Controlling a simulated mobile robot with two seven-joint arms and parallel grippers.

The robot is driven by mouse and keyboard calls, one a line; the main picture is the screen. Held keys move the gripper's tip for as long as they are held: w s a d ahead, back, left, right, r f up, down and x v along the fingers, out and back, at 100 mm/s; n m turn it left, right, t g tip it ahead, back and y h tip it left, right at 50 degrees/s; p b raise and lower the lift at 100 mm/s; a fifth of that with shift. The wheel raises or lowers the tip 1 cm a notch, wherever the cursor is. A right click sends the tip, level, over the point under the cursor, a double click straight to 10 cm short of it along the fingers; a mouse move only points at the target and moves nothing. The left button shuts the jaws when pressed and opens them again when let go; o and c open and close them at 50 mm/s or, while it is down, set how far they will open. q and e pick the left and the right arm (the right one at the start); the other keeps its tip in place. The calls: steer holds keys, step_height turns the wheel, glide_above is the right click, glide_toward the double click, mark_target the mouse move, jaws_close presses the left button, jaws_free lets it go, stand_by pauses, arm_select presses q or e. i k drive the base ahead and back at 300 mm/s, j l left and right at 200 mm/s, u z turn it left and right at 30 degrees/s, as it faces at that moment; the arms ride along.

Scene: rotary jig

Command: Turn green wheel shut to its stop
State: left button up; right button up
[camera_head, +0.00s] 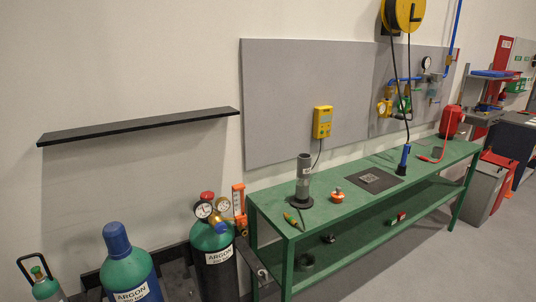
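No wheel stands out clearly as the green wheel. A small green fitting (37,271) tops the small cylinder (46,290) at the far lower left, inside a black handle; I cannot tell whether it is a wheel. The green argon cylinder (216,262) near the bench carries a red top (207,196), two round gauges (204,209) and a brass regulator; its valve wheel, if green, cannot be made out. Neither my left nor my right gripper shows in the head view.
A blue-capped argon cylinder (130,272) stands between the other two. A green workbench (328,214) holds a grey upright tube (303,177), a black mat (372,180) and small tools. A black shelf (142,125) juts from the wall. Grey floor (400,270) is clear in front.

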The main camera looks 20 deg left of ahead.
mark_target(35, 269)
steer(key=j+z, duration=0.15)
steer(key=j, duration=0.2)
steer(key=k+j+z, duration=0.1)
steer(key=j, duration=0.25)
steer(key=k+j+z, duration=0.15)
steer(key=j, duration=0.15)
steer(key=k+j, duration=0.15)
steer(key=j, duration=0.25)
steer(key=k+j+z, duration=0.1)
steer(key=j, duration=0.35)
steer(key=k+j, duration=0.15)
steer(key=j, duration=0.25)
steer(key=k+j+z, duration=0.1)
steer(key=j, duration=0.3)
steer(key=k+j, duration=0.25)
steer(key=j, duration=0.15)
steer(key=z, duration=0.05)
